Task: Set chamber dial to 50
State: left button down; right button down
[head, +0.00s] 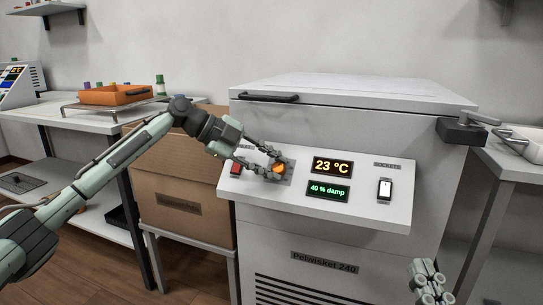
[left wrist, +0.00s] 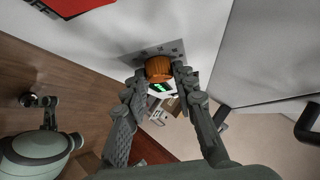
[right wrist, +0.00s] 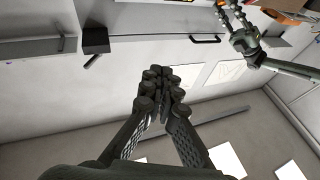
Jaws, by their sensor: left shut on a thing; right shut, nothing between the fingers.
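The chamber dial (head: 278,168) is an orange knob on the sloped white front panel (head: 258,191) of the chamber. My left gripper (head: 275,165) is shut on it, one finger on each side. In the left wrist view the orange knob (left wrist: 159,68) sits between the fingertips, against a grey scale plate; the scale marks are too small to read. The upper display (head: 332,167) reads 23 °C, and the lower display (head: 328,190) reads 40 % damp. My right gripper (head: 427,272) is shut and empty, low in front of the chamber; its closed fingers show in the right wrist view (right wrist: 160,88).
A red switch (head: 236,169) is left of the dial and a white socket switch (head: 384,189) is at the panel's right. The chamber lid (head: 350,92) is closed, with a dark latch (head: 463,131) at its right. A cardboard box (head: 180,190) stands left of the chamber.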

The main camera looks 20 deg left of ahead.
pick_arm(q)
jog(key=shift+r+m+g+p, duration=0.3)
jog(key=shift+m+p, duration=0.1)
jog(key=shift+p, duration=0.2)
jog(key=shift+f+m+y+p, duration=0.1)
jog(key=shift+m+y+p, duration=0.25)
jog(key=shift+p, duration=0.2)
jog(key=shift+w+d+f+m+g+y+p, duration=0.1)
jog(key=shift+m+g+y+p, duration=0.15)
jog(key=shift+m+g+p, duration=0.5)
pick_arm(e)
jog(key=s+d+f+g+h, duration=0.1)
jog(key=d+f+g+h, duration=0.1)
jog(key=f, duration=0.4)
jog(key=s+d+f+g+h, duration=0.1)
jog(key=d+f+g+h, duration=0.1)
jog(key=d+f+g, duration=0.3)
jog(key=d+f+m+g+h, duration=0.1)
jog(key=d+f+g+h, duration=0.2)
jog(key=f, duration=0.6)
jog(key=shift+s+d+f+g, duration=0.25)
jog(key=shift+s+d+g, duration=0.25)
jog(key=shift+d, duration=0.4)
jog(key=shift+w, duration=0.1)
pick_arm(q)
jog(key=c, duration=1.2)
grip_release()
jog(key=v, duration=1.2)
